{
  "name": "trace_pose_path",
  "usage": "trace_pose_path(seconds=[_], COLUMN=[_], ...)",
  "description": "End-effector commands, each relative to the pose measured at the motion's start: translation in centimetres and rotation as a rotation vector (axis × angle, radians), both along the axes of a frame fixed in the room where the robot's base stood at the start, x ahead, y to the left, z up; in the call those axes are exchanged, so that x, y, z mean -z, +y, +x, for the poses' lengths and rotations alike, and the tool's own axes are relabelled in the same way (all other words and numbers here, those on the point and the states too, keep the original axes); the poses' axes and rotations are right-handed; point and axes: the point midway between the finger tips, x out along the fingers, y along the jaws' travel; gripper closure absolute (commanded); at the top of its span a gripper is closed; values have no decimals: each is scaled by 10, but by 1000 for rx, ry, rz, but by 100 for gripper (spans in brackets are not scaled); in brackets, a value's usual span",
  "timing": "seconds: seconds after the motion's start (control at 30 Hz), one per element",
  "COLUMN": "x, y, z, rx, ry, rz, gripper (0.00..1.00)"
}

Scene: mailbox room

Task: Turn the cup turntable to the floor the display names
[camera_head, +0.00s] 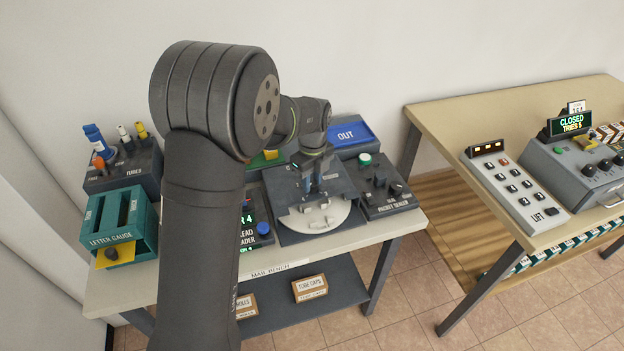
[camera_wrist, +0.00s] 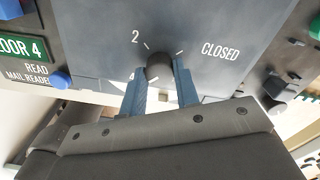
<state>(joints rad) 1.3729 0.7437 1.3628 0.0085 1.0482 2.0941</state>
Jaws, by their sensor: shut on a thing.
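The cup turntable (camera_head: 318,217) is a pale, rounded disc at the front of a dark grey unit on the mail bench. My gripper (camera_head: 313,192) is over the unit, pointing down. In the wrist view its two blue fingers (camera_wrist: 160,75) are shut on a dark round knob (camera_wrist: 160,62), one on each side.
A blue button (camera_head: 263,229) is left of the turntable, and a switch box (camera_head: 385,189) is close on the right. A blue OUT tray (camera_head: 350,135) stands behind. The letter gauge (camera_head: 122,222) is at far left. A lift keypad (camera_head: 514,189) is on another table.

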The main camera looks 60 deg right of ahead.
Motion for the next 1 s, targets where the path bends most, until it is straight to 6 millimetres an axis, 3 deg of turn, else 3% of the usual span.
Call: trace_pose_path(seconds=[0.1, 0.13, 0.23, 0.53, 0.67, 1.0], x=[-1, -1, -1, -1, -12, -88], y=[-1, -1, -1, 0, -1, -2], z=[0, 0, 0, 0, 0, 0], rx=[2, 2, 1, 0, 0, 0], ry=[-1, -1, -1, -1, -1, -1], rz=[-3, -3, -1, -1, -3, -6], gripper=[100, 70, 50, 50, 50, 50])
